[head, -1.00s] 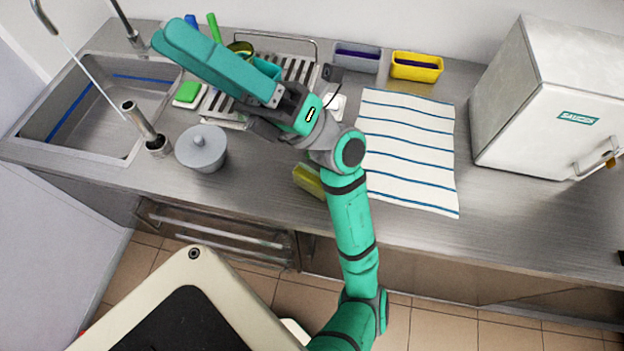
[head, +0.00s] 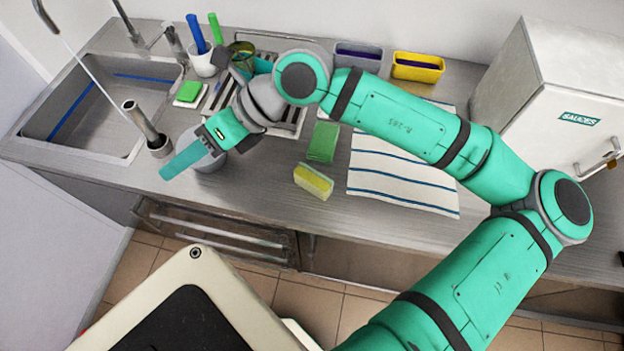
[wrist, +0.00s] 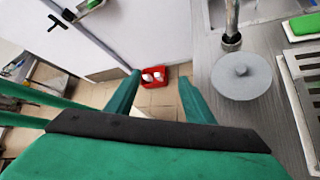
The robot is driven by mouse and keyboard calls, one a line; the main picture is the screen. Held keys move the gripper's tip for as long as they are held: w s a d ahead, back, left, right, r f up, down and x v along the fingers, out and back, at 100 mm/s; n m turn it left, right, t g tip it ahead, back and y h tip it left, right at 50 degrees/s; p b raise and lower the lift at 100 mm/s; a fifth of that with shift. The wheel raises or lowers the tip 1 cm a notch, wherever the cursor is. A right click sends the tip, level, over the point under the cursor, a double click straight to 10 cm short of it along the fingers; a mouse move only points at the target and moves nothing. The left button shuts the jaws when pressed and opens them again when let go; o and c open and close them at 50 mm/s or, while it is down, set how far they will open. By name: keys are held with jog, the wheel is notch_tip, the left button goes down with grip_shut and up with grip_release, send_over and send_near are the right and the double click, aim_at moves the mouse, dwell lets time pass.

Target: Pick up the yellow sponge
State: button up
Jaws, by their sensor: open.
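The yellow sponge (head: 314,181) lies on the steel counter near its front edge, fully visible in the head view, with nothing touching it. It does not show in the wrist view. My gripper (head: 178,164) is to the left of the sponge, partly in front of the grey lidded pot in the head view. In the wrist view my gripper (wrist: 159,77) has its two fingers apart, with nothing held between them; floor lies beyond the tips.
A green sponge (head: 323,141) lies just behind the yellow one, beside the striped cloth (head: 400,190). The lidded pot (wrist: 241,76) stands right of my fingers. The sink (head: 95,112) is left; a white freezer box (head: 545,95) is right.

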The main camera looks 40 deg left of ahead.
jog(key=w+d+f+t+h, duration=0.45)
jog(key=w+f, duration=0.25)
jog(key=w, duration=0.3)
jog(key=m+t+h, duration=0.1)
jog(key=t+h, duration=0.1)
jog(key=t, duration=0.3)
send_over(317, 178)
jog(key=shift+s+a+f+g, duration=0.15)
jog(key=shift+f+g, duration=0.1)
jog(key=shift+f, duration=0.55)
jog(key=shift+w+d+f, duration=0.15)
jog(key=shift+w+d, duration=0.05)
jog(key=shift+w, duration=0.05)
jog(key=shift+s+a+f, duration=0.1)
jog(key=shift+f, duration=5.1)
jog(key=c, duration=1.2)
jog(key=shift+r, duration=0.1)
